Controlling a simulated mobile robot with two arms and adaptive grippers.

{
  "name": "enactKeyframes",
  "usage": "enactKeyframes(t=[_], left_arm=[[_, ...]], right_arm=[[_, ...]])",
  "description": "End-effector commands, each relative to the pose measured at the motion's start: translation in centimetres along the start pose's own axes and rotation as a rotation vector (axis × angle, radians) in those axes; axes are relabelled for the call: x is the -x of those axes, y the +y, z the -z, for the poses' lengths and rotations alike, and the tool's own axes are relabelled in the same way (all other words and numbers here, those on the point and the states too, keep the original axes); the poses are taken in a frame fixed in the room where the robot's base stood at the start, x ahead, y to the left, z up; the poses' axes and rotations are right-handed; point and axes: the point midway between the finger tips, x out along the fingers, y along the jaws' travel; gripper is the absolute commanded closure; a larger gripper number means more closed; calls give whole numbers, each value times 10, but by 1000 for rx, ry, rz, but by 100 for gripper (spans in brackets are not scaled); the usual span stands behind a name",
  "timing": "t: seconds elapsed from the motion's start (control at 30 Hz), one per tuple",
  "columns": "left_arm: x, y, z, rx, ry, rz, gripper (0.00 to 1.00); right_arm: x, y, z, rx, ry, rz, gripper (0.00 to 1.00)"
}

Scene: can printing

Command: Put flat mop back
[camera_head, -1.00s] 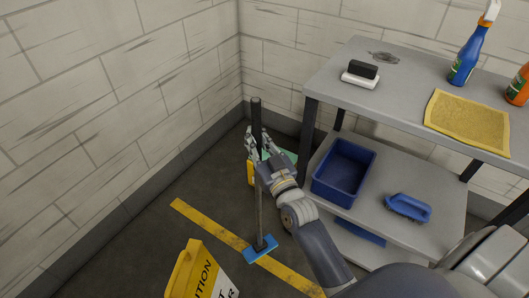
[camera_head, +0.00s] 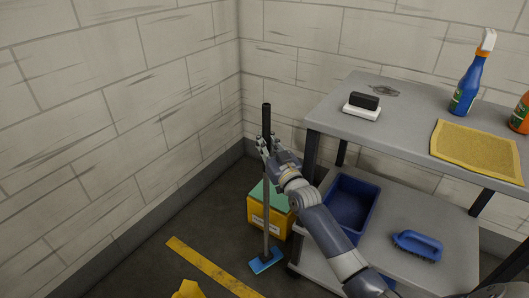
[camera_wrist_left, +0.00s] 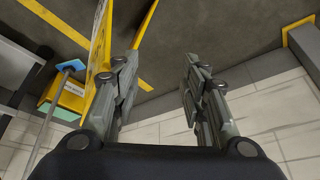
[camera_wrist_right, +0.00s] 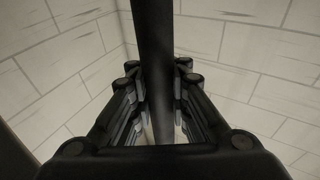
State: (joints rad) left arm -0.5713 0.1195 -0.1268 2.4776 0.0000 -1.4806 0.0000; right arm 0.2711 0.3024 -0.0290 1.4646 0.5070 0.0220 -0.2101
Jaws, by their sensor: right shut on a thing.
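The pole (camera_wrist_right: 153,50) runs between the fingers in the right wrist view. My left gripper (camera_wrist_left: 158,75) is open and empty in the left wrist view, apart from the mop. The left gripper is not visible in the head view.
A grey shelf unit (camera_head: 400,118) stands at the right, with a blue bin (camera_head: 350,204) and a blue brush (camera_head: 417,245) on a lower level. A yellow box (camera_head: 270,213) with a green top is behind the mop. A yellow caution sign (camera_wrist_left: 100,40) stands near my left gripper.

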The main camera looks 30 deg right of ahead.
Motion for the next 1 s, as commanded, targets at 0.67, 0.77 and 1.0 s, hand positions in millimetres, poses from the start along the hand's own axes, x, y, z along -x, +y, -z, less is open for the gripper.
enactKeyframes(t=[0.67, 0.77, 1.0], left_arm=[[0, 10, 84, -10, 360, -19, 60], [0, 10, 83, -10, 359, -19, 60], [0, 10, 87, -10, 379, -20, 60]], right_arm=[[6, 0, -30, 0, 8, 0, 100], [6, 0, -30, 0, 8, 0, 100], [7, -1, -35, 0, -1, 0, 84]])
